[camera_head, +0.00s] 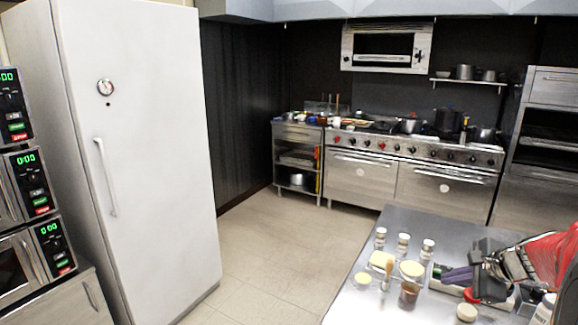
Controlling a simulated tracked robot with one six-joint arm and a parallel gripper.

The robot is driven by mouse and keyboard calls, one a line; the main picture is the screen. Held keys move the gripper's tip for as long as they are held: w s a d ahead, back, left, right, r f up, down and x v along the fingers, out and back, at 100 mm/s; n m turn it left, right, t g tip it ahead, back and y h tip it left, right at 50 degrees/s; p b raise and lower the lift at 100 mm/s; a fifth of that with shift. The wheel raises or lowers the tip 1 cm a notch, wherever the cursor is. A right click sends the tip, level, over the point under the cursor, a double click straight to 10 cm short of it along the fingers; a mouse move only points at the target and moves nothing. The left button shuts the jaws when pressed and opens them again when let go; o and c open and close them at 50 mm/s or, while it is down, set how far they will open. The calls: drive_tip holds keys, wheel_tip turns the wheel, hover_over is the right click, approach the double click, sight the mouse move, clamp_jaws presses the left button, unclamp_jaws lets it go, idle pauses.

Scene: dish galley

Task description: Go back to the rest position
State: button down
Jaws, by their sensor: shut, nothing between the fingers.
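My gripper (440,272) is at the lower right, over the steel counter (425,222). Its fingers point left and are shut, with nothing seen between them. My red and dark arm enters from the right edge. Just left of the fingertips stand a small pale dish (412,270) and a brown cup (409,293). I cannot tell whether the fingers touch anything.
Several small jars (403,244) stand behind pale items such as a yellowish block (381,260). A round pale piece (467,312) and a white bottle (545,308) are near the front. The floor (285,250) between the fridge (150,150) and counter is clear.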

drive_tip(key=s+a+r+n+g, duration=0.1)
drive_tip(key=s+a+r+n, duration=0.15)
drive_tip(key=a, duration=0.45)
drive_tip(key=s+a+r+n+g, duration=0.1)
drive_tip(key=s+a+n, duration=0.25)
drive_tip(key=a, duration=0.35)
drive_tip(key=s+a+r+n, duration=0.1)
drive_tip(key=s+a+n, duration=0.1)
drive_tip(key=a+n, duration=0.3)
drive_tip(key=s+a+n+h, duration=0.1)
drive_tip(key=s+a+n, duration=0.9)
drive_tip(key=s, duration=0.5)
drive_tip(key=shift+f+n+g+h, duration=0.3)
drive_tip(key=shift+f+n+h, duration=0.1)
drive_tip(key=shift+f, duration=0.05)
drive_tip(key=shift+a, duration=0.1)
